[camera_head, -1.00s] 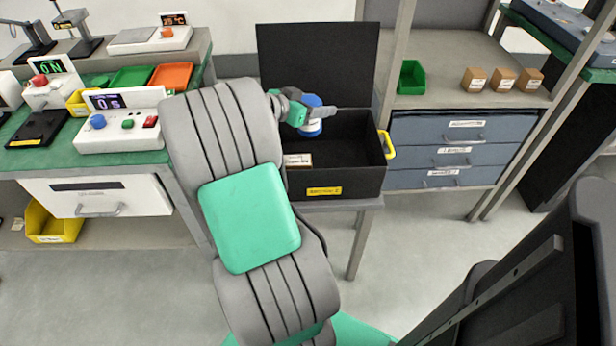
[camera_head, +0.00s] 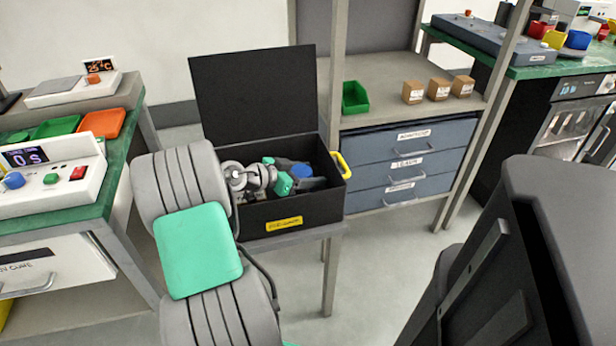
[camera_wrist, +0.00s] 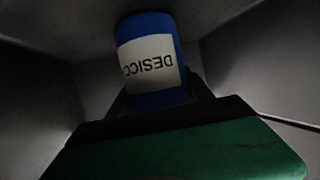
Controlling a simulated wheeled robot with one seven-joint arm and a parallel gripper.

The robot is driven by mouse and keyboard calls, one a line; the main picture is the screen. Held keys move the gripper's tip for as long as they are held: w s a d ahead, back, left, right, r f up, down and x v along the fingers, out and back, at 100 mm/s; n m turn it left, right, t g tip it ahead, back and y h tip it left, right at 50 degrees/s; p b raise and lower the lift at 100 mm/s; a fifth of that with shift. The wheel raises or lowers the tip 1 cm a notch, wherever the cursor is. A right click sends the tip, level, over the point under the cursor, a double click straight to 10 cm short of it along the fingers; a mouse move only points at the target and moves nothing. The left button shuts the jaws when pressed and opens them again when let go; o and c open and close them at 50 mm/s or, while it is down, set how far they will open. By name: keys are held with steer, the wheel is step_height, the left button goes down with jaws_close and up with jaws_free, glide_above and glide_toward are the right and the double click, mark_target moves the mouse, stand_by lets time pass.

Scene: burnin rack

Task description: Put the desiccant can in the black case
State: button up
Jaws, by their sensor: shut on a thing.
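The black case (camera_head: 312,204) stands open on a small grey table, its lid (camera_head: 250,95) raised at the back. My gripper (camera_head: 304,183) is down inside the case. It is shut on the blue desiccant can (camera_head: 302,170), which shows only in part in the head view. In the wrist view the can (camera_wrist: 148,62) is blue with a white label, held between the fingers, with dark case walls around it. I cannot tell whether the can touches the case floor.
A yellow handle (camera_head: 342,164) is on the case's right side. A shelf with a green bin (camera_head: 355,97) and small cardboard boxes (camera_head: 439,89) stands to the right, above blue-grey drawers (camera_head: 405,165). A green-topped bench (camera_head: 110,190) with devices is at the left.

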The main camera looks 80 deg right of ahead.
steer(key=o, duration=1.6)
steer(key=shift+w+a+r, duration=0.15)
steer(key=shift+w+r, duration=0.05)
steer(key=shift+r, duration=0.05)
steer(key=p+v, duration=0.1)
steer(key=v, duration=0.6)
